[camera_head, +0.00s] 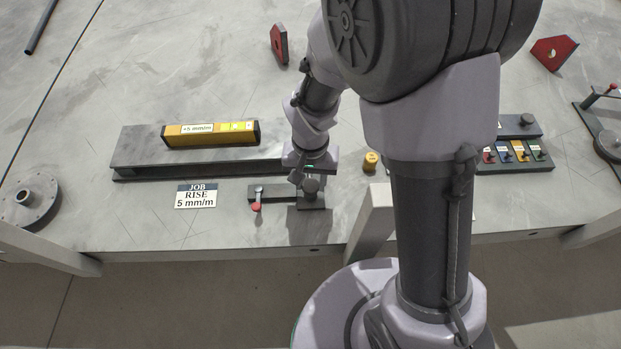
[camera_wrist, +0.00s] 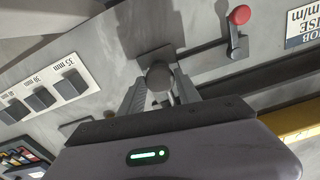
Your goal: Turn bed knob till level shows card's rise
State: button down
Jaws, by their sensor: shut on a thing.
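The bed knob (camera_wrist: 159,75), dark and round, sits between the fingers of my gripper (camera_wrist: 158,88), which is shut on it. In the head view my gripper (camera_head: 305,178) stands over the knob (camera_head: 312,187) at the right end of the bed (camera_head: 135,152). The yellow level (camera_head: 212,140) lies on the bed; its label appears to read +5 mm/m, and its vial is too small to read. The card (camera_head: 195,196) on the table before the bed reads JOB RISE 5 mm/m. Part of it shows upside down in the wrist view (camera_wrist: 304,25).
A red-tipped lever (camera_head: 257,199) is left of the knob. A small yellow cylinder (camera_head: 371,161) and a rack of coloured blocks (camera_head: 515,155) are to the right. Labelled dark blocks (camera_wrist: 40,98) show in the wrist view. A round flange (camera_head: 27,200) stands far left.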

aim_at(310, 185)
jog(key=shift+n, duration=0.3)
dwell(0.4)
jog(key=c, duration=0.9)
grip_release()
jog(key=shift+o, duration=0.2)
notch_tip(310, 185, up, 17)
jog(key=p, duration=0.7)
jog(key=shift+r, duration=0.2)
